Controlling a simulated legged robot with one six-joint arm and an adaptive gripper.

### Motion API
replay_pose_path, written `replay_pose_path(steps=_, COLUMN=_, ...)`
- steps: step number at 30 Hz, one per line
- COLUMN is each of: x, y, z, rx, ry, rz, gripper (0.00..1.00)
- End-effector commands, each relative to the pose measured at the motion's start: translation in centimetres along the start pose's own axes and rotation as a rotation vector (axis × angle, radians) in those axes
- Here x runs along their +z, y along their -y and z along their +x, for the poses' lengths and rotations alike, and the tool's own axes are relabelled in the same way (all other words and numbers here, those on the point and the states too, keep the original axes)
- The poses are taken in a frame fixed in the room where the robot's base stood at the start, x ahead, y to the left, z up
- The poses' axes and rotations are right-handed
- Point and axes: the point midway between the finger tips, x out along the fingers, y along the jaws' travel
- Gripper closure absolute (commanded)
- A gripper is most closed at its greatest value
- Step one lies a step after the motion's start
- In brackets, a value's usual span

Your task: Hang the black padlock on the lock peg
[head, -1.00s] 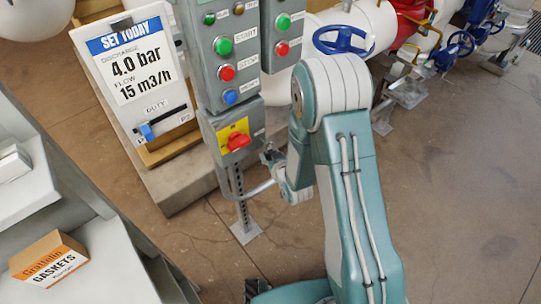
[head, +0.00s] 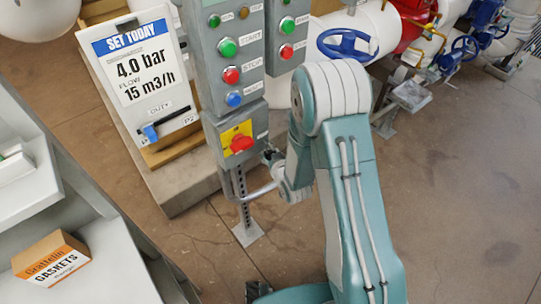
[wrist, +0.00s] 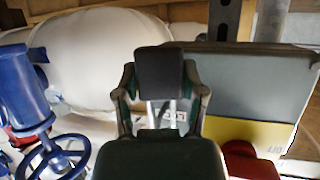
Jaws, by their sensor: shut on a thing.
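The black padlock (wrist: 160,72) is between the two fingers of my gripper (wrist: 160,92) in the wrist view. Its silver shackle legs show below the black body in that picture, which appears upside down. My gripper (head: 270,155) is small in the head view, just right of the lower switch box (head: 222,160). This box carries a yellow plate and a red handle (head: 240,143); the handle also shows at the lower right of the wrist view (wrist: 248,162). I cannot make out the lock peg in either view.
A perforated post (head: 241,205) stands under the box, with a bent grey tube (head: 264,190) beside it. A blue handwheel (head: 343,43) and pipes are behind my arm. A sign board (head: 140,75) stands left. A gaskets box (head: 52,258) lies on a shelf. The floor at right is clear.

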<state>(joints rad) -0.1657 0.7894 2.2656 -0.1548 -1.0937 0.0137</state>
Motion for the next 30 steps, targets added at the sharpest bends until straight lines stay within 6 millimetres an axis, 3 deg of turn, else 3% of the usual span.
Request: replay_pose_path(steps=30, x=0.42, y=0.16, z=0.9, rx=0.0, ry=-0.001, rz=0.0, gripper=0.89)
